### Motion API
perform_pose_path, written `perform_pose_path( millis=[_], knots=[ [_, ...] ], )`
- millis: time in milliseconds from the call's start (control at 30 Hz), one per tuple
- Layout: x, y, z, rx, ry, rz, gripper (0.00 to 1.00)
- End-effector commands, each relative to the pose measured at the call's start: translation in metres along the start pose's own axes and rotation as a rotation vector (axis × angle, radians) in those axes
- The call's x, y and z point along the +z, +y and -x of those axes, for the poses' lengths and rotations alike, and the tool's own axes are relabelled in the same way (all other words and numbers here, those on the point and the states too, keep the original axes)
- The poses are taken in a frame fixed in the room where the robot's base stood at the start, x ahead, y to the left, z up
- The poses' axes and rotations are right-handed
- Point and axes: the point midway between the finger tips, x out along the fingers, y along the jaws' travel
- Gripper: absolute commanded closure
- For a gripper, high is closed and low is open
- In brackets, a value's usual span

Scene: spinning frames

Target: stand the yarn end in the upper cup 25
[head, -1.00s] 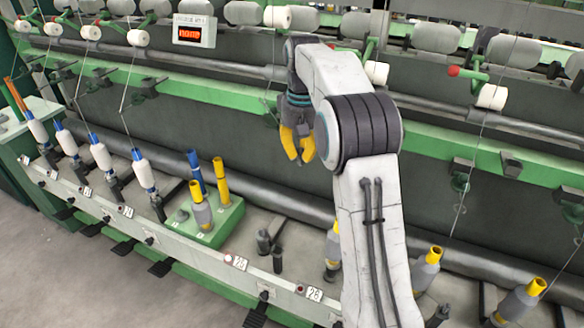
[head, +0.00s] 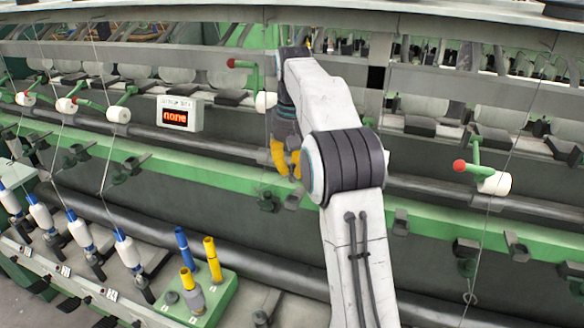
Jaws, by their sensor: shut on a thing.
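My gripper (head: 285,163), with yellow fingers, hangs pointing down in front of the upper green rail (head: 230,178). Its fingertips are close together on something too small to make out; the yarn end is not distinct. Dark fittings (head: 267,200) sit on the rail just below the fingers, apart from them as far as I can tell. No number 25 is readable, so I cannot tell which part is upper cup 25. A white roller (head: 265,101) shows behind the wrist.
A display (head: 180,114) reads "none". A green block (head: 222,294) holds blue and yellow tubes and a grey-yellow bobbin. White-blue bobbins (head: 128,249) stand at the left with threads rising. A red-knobbed green lever (head: 473,165) with a white roller is at the right.

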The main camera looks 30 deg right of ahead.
Motion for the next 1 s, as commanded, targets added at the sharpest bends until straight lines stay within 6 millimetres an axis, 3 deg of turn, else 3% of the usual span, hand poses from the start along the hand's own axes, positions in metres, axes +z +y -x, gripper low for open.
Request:
perform_pose_path(
  millis=[1000],
  knots=[
    [0.001,0.0,-0.053,0.0,-0.002,0.0,0.97]
  ],
)
